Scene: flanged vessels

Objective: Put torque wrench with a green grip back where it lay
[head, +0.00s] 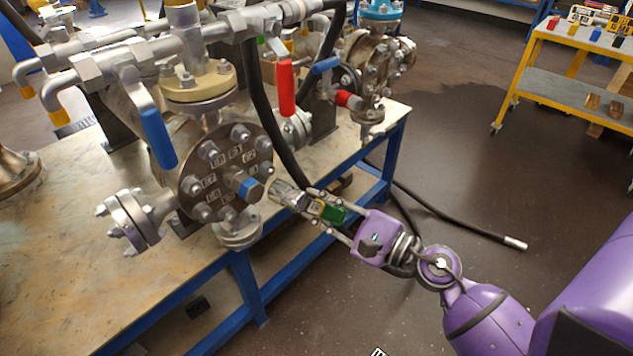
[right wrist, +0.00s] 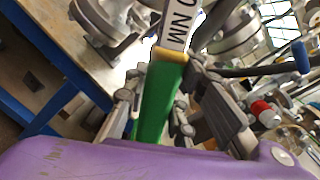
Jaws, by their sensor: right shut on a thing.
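The torque wrench with a green grip (head: 331,213) is held in my right gripper (head: 322,212), beside the flanged vessel in the head view. The gripper is shut on the green grip, which also shows in the right wrist view (right wrist: 158,103) between the fingers. The wrench's light shaft with dark lettering (right wrist: 180,25) extends away from my palm. In the head view its front end points toward the blue-marked bolt (head: 249,187) on the vessel's round flange (head: 225,172). I cannot tell whether they touch. My left gripper is not in view.
The vessel stands on a workbench (head: 60,230) with a blue frame. Valve handles in blue (head: 158,138) and red (head: 286,88) hang close by. A black hose (head: 460,217) lies on the floor. A yellow cart (head: 570,85) stands at the far right with small coloured items on top.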

